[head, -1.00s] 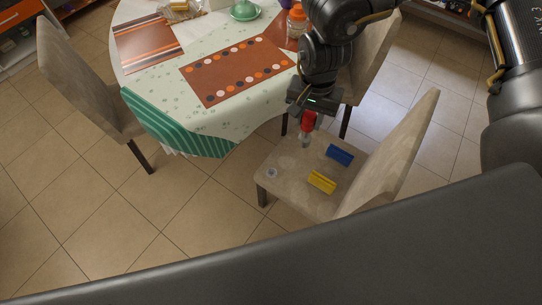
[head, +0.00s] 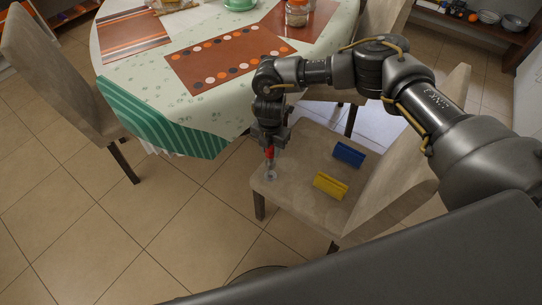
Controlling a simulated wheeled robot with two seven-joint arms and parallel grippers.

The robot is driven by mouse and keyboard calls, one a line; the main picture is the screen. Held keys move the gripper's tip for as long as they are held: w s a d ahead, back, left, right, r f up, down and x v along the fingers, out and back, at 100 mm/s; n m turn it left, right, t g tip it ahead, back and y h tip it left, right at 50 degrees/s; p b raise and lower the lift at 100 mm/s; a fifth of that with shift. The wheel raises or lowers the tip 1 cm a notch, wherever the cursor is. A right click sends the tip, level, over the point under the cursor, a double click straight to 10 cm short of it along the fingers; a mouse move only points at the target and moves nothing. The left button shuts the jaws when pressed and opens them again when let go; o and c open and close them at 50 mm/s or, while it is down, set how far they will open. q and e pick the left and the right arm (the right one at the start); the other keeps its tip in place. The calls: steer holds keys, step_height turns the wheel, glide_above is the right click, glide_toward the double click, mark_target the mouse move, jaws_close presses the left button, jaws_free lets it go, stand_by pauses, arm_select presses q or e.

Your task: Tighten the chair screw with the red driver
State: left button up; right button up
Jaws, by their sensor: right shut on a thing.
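The red driver (head: 269,154) is in my right gripper (head: 269,143), which is shut on its handle and points down over the chair (head: 303,197). The driver stands roughly upright above the left part of the beige seat. Its lower end meets the small pale chair screw (head: 271,174) in the picture; I cannot tell whether the tip touches or sits in it. My left gripper is not in view.
A blue block-like thing (head: 349,154) and a yellow one (head: 330,186) lie on the seat to the right of the driver. The round table (head: 228,118) with its cloth stands behind. Another chair (head: 58,80) is at the left.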

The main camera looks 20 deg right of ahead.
mark_target(270, 155)
steer(key=shift+f+m, duration=0.7)
steer(key=shift+m, duration=0.2)
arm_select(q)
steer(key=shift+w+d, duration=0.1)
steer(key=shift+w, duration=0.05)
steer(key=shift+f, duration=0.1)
